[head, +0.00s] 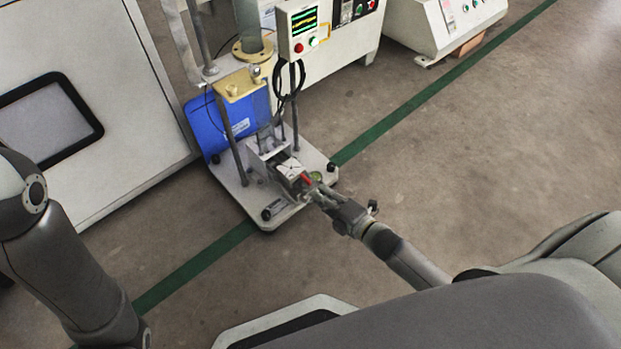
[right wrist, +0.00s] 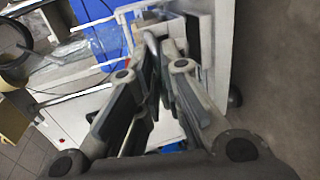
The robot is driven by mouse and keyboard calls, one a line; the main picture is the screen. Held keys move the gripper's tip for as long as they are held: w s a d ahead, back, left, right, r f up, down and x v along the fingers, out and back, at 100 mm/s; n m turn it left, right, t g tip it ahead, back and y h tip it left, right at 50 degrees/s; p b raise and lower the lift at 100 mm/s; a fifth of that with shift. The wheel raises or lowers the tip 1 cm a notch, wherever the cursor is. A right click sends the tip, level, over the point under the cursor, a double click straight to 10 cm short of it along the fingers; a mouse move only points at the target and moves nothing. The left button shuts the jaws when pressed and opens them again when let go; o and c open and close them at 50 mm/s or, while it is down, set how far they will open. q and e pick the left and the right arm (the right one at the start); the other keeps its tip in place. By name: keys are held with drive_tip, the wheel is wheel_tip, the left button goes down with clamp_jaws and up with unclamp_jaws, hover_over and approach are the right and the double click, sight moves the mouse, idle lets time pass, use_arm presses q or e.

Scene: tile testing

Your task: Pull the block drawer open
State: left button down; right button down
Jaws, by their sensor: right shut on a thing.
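The block drawer (head: 290,168) is a small light tray at the front of the testing machine, with a red part near its front end. It sticks out from the metal housing (head: 262,158) toward me. My right gripper (head: 311,188) is at the drawer's front end. In the right wrist view the fingers (right wrist: 163,62) close together on a thin grey handle (right wrist: 151,42), and they partly hide it. My left arm shows at the left, but its gripper is out of view.
The machine stands on a white base plate (head: 232,183) with dark feet and upright posts. A control box (head: 305,28) hangs above, with dark cables. The floor (head: 420,170) to the right is clear.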

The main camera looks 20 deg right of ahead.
drive_tip(key=shift+s+d+f, duration=0.1)
drive_tip(key=shift+s+d, duration=0.15)
drive_tip(key=shift+s, duration=0.25)
drive_tip(key=c, duration=1.6)
unclamp_jaws()
drive_tip(key=v, duration=1.2)
drive_tip(key=shift+a, duration=0.1)
